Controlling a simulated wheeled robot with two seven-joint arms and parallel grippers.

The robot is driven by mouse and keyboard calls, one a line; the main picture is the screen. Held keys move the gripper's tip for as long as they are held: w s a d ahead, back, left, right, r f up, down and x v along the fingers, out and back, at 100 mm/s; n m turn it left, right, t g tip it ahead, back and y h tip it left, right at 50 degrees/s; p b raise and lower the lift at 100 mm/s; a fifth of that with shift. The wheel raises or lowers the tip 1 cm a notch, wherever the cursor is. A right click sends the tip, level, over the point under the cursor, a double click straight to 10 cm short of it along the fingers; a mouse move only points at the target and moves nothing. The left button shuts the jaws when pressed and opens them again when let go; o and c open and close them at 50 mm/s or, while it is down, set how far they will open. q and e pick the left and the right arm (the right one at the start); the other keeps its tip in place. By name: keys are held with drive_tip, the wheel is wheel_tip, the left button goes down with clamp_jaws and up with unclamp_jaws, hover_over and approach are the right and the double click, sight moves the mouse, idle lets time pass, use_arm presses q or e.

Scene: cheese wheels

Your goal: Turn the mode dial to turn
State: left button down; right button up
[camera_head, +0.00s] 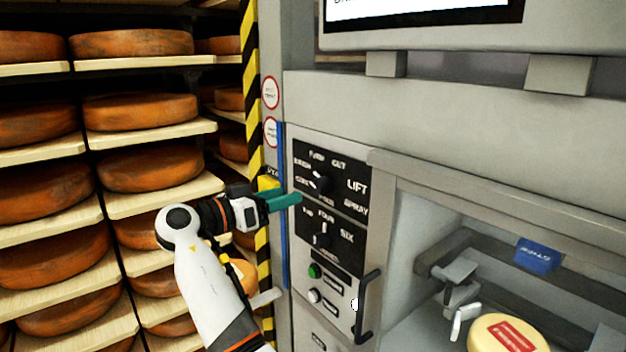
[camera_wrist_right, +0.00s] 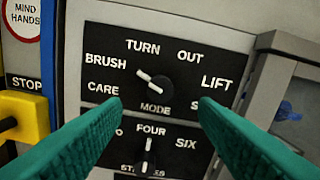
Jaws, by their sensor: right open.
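The mode dial (camera_head: 322,183) is a black knob with a white pointer on the black upper plate of the machine's panel. In the right wrist view the mode dial (camera_wrist_right: 158,86) points up and left, toward the BRUSH side; the TURN label (camera_wrist_right: 143,47) is above it. My right gripper (camera_head: 299,199) has green fingers and is in front of the panel, just left of and below the dial in the head view. In the wrist view its open fingers (camera_wrist_right: 160,104) straddle the dial from below, apart from it and empty. My left gripper is not in view.
A second dial (camera_head: 322,239) with FOUR and SIX labels sits directly below. A yellow stop housing (camera_wrist_right: 25,118) is left of the panel. A green button (camera_head: 314,271), white button (camera_head: 315,295) and black handle (camera_head: 368,305) are lower. Cheese shelves (camera_head: 150,198) stand left.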

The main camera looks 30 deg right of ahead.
sight(315, 187)
drive_tip(key=d+p, duration=0.1)
drive_tip(key=d, duration=0.1)
drive_tip(key=d+p, duration=0.1)
drive_tip(key=d, duration=0.2)
drive_tip(key=d+p, duration=0.1)
drive_tip(key=d, duration=0.1)
drive_tip(key=shift+w+d+r+p, duration=0.15)
drive_tip(key=shift+w+d+p, duration=0.1)
drive_tip(key=shift+d+p, duration=0.1)
drive_tip(key=shift+w+d, duration=0.1)
drive_tip(key=shift+d, duration=0.3)
drive_tip(key=c, duration=1)
drive_tip(key=shift+o, duration=0.2)
drive_tip(key=shift+f, duration=0.25)
drive_tip(key=m+b, duration=0.7)
drive_tip(key=b, duration=0.9)
drive_tip(key=shift+f+b, duration=0.15)
drive_tip(key=shift+b, duration=0.15)
drive_tip(key=shift+r+m+b, duration=0.2)
drive_tip(key=shift+m+b, duration=0.7)
drive_tip(key=shift+m, duration=0.1)
